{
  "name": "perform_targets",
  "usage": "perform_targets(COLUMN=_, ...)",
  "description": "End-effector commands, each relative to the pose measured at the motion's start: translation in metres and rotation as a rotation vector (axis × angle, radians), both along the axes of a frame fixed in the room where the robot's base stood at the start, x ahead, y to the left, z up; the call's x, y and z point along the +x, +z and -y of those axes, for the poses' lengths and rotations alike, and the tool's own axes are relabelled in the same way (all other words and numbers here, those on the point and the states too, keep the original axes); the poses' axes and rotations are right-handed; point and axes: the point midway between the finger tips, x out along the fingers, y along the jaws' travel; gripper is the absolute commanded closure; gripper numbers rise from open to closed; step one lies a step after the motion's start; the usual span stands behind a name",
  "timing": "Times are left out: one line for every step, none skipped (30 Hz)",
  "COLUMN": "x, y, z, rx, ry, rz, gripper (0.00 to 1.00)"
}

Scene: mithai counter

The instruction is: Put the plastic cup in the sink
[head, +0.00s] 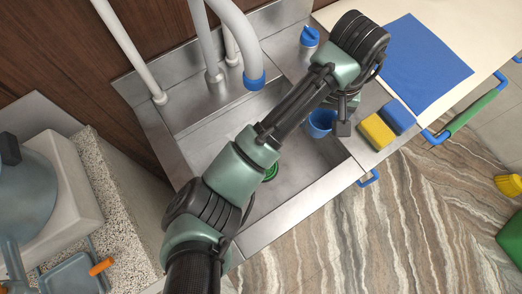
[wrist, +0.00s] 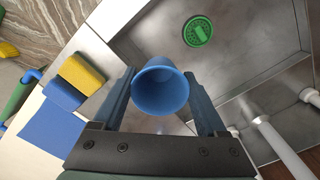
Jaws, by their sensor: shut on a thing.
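A blue plastic cup (wrist: 160,90) sits between the two fingers of my gripper (wrist: 163,97), and its open mouth faces the wrist camera. My gripper is shut on the cup. In the head view the cup (head: 320,122) shows at the right end of the steel sink (head: 296,165), partly hidden by my arm, and it appears above the basin near its right wall. The sink also shows in the wrist view (wrist: 250,85), with a green drain strainer (wrist: 198,32) on its floor. I cannot tell how high the cup is above the floor.
A yellow sponge (head: 377,132) and a blue sponge (head: 398,116) lie on the ledge right of the basin. A grey faucet spout with a blue tip (head: 254,80) hangs over the basin's back. A blue mat (head: 425,65) lies on the counter. The basin's left part looks clear.

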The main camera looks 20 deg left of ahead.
Motion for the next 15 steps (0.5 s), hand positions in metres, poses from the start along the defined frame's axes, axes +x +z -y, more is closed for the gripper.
perform_targets(x=0.0, y=-0.013, z=-0.011, rx=-0.002, ry=0.065, rz=-0.005, gripper=0.79)
perform_targets(x=-0.003, y=-0.017, z=-0.015, rx=-0.003, ry=0.084, rz=-0.006, gripper=0.79)
perform_targets(x=-0.005, y=-0.021, z=-0.018, rx=-0.004, ry=0.099, rz=-0.005, gripper=0.79)
perform_targets(x=-0.006, y=-0.024, z=-0.02, rx=-0.005, ry=0.111, rz=-0.004, gripper=0.79)
perform_targets(x=-0.008, y=-0.026, z=-0.022, rx=-0.004, ry=0.12, rz=-0.003, gripper=0.79)
perform_targets(x=-0.01, y=-0.03, z=-0.025, rx=-0.005, ry=0.132, rz=-0.003, gripper=0.79)
perform_targets(x=-0.012, y=-0.034, z=-0.027, rx=-0.005, ry=0.141, rz=-0.004, gripper=0.79)
perform_targets(x=-0.014, y=-0.036, z=-0.029, rx=-0.005, ry=0.149, rz=-0.004, gripper=0.79)
perform_targets(x=-0.017, y=-0.041, z=-0.032, rx=-0.005, ry=0.161, rz=-0.005, gripper=0.79)
perform_targets(x=-0.019, y=-0.044, z=-0.034, rx=-0.006, ry=0.168, rz=-0.005, gripper=0.79)
perform_targets(x=-0.022, y=-0.047, z=-0.036, rx=-0.006, ry=0.176, rz=-0.005, gripper=0.79)
perform_targets(x=-0.025, y=-0.051, z=-0.038, rx=-0.006, ry=0.186, rz=-0.005, gripper=0.79)
perform_targets(x=-0.028, y=-0.055, z=-0.041, rx=-0.005, ry=0.193, rz=-0.005, gripper=0.79)
perform_targets(x=-0.033, y=-0.06, z=-0.044, rx=-0.005, ry=0.205, rz=-0.007, gripper=0.79)
perform_targets(x=-0.041, y=-0.069, z=-0.05, rx=-0.006, ry=0.225, rz=-0.009, gripper=0.79)
